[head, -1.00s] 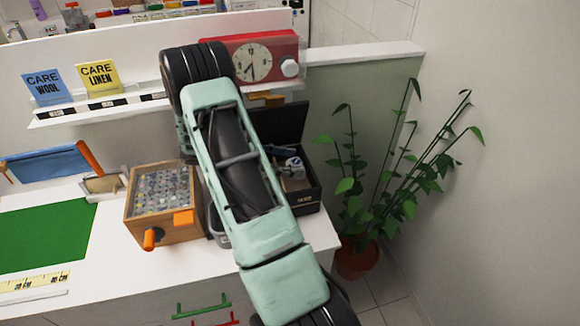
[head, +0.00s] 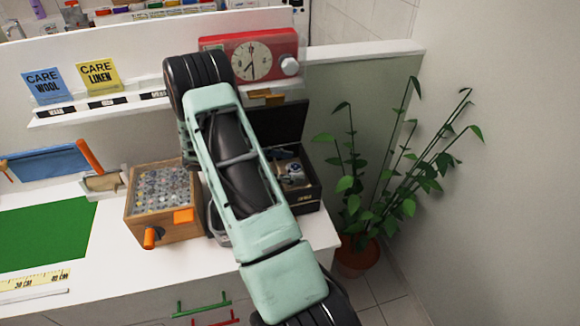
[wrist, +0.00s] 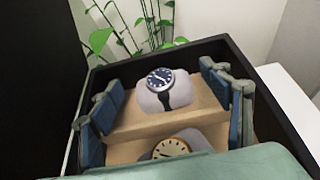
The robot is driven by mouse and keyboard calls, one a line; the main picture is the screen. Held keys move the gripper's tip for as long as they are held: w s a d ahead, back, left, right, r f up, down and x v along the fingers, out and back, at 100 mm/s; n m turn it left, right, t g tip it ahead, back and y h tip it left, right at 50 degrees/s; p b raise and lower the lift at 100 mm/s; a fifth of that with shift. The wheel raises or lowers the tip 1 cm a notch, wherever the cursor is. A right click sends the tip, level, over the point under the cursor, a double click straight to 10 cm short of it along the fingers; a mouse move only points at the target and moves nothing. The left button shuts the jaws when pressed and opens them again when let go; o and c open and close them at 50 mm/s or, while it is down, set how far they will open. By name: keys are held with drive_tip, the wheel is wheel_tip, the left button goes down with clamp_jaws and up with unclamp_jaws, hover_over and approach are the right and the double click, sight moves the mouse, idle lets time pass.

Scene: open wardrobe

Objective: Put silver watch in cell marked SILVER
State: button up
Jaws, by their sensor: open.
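A watch with a silver-coloured case and dark blue dial (wrist: 159,77) sits on a pale cushion in a compartment of an open black box (wrist: 205,50). A second watch, with a cream dial and gold-coloured case (wrist: 172,147), sits on another cushion nearer the camera, partly hidden by my gripper's body. My gripper (wrist: 163,88) is open, its blue-padded fingers on either side of the silver watch, apart from it. No cell marked SILVER is readable.
A wooden case with a glass top (head: 163,191) and orange handle stands left of my arm. A red clock radio (head: 252,57) sits on the shelf above. A potted plant (head: 357,257) stands right of the counter.

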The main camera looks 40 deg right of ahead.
drive_tip(key=shift+r, duration=0.25)
drive_tip(key=b+v, duration=0.2)
drive_tip(key=v, duration=1)
